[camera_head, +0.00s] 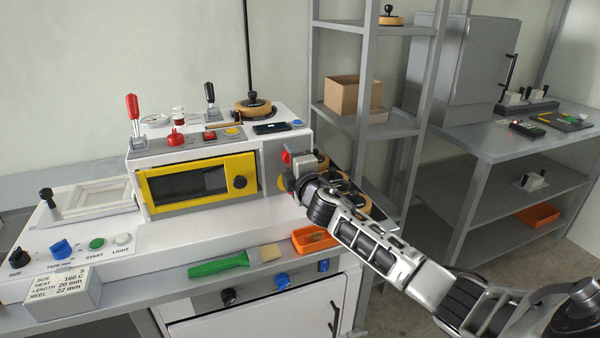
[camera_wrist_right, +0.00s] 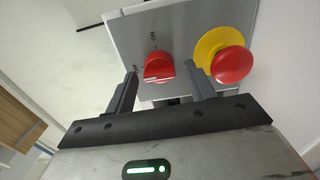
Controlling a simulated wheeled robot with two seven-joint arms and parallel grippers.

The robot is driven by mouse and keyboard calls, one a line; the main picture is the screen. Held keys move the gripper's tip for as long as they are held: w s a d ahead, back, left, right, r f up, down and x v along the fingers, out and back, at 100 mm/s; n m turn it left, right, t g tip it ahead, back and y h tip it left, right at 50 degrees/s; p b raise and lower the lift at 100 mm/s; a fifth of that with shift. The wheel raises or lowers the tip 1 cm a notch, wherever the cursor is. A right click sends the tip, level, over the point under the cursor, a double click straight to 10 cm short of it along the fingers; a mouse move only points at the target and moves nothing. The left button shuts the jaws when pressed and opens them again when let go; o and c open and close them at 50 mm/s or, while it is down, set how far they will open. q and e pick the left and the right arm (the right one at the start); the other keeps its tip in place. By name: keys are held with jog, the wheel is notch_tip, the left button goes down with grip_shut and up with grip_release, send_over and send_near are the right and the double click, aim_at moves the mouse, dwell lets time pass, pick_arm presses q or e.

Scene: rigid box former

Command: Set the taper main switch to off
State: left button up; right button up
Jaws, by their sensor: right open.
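The red rotary switch (camera_wrist_right: 158,68) sits on a grey panel (camera_wrist_right: 125,30) in the right wrist view. An "ON" label shows above it, and a partly covered label is at its left. The knob's grip bar appears to lie roughly across the picture. My right gripper (camera_wrist_right: 161,74) is open, with one finger on each side of the knob; I cannot tell whether they touch it. In the head view my right gripper (camera_head: 293,172) is at the right end of the white machine (camera_head: 210,222), and a bit of red switch (camera_head: 286,157) shows beside it. My left gripper is out of view.
A red mushroom button (camera_wrist_right: 232,64) on a yellow disc is close beside the right finger. Grey shelving (camera_head: 362,125) stands to the right of the machine.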

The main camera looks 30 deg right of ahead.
jog(key=v, duration=1.5)
jog(key=shift+s+b, duration=0.3)
jog(key=shift+b, duration=0.15)
jog(key=shift+a, duration=0.15)
jog(key=s+a+f+m+g+y, duration=0.2)
jog(key=s+a+f, duration=0.15)
jog(key=f, duration=0.35)
jog(key=s+a+f+m+g+y, duration=0.1)
jog(key=s+a+f+m+g, duration=0.15)
jog(key=a+f, duration=0.35)
jog(key=s+a+f+m+g+y, duration=0.2)
jog(key=s+a+f+m+y, duration=0.2)
jog(key=s+a+f+m, duration=0.4)
jog(key=s+a+f, duration=0.2)
jog(key=s+a, duration=0.1)
jog(key=s, duration=0.1)
jog(key=shift+s+f+g, duration=0.25)
jog(key=shift+s+g, duration=0.1)
jog(key=shift+a+m, duration=0.15)
jog(key=shift+m, duration=0.1)
